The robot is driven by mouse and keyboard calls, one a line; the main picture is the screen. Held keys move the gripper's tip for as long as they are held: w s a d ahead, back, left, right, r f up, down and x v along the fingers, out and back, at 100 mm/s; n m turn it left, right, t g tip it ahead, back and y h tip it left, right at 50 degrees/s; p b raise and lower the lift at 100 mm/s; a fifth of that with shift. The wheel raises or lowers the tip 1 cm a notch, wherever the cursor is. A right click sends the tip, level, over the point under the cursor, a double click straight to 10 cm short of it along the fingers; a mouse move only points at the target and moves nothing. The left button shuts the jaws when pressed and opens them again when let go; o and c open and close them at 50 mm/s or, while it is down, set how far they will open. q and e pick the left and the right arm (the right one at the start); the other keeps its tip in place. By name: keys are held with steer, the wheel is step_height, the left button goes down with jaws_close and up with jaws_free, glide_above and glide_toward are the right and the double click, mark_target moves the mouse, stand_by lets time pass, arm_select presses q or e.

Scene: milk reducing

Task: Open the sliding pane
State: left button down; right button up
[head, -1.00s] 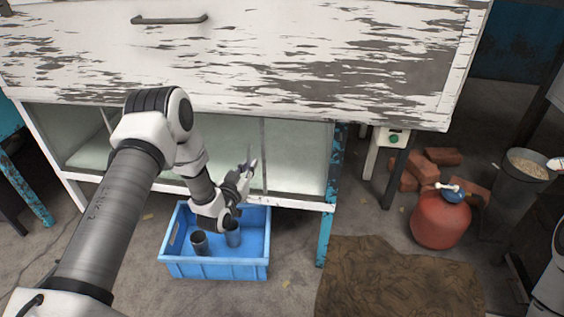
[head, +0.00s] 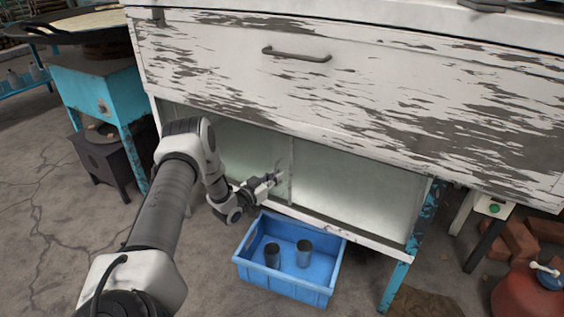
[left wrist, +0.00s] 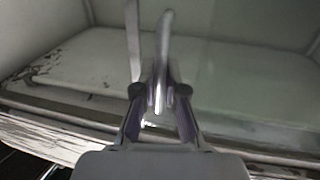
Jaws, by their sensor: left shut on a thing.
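The sliding pane (head: 236,145) is pale glass in the low front opening of the peeling white cabinet (head: 400,80). Its upright edge shows just right of my left gripper (head: 276,176) in the head view. My left gripper reaches in from the left, just above the opening's lower rail. In the left wrist view, my left gripper (left wrist: 160,85) is shut on a pale upright strip, which looks like the pane's handle (left wrist: 164,45). The exact contact is hidden between the fingers. My right gripper is out of view.
A blue crate (head: 312,290) with two dark cups (head: 304,253) stands on the floor below the opening. A blue cabinet leg (head: 428,215) is at right, with bricks (head: 518,240) and a red jug (head: 525,295) beyond. A turquoise stand (head: 95,90) is at left.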

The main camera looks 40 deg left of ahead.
arm_select(q)
steer(key=c, duration=1.2)
jaws_free()
steer(key=s, duration=0.8)
steer(key=s+d, duration=0.1)
steer(key=s, duration=0.3)
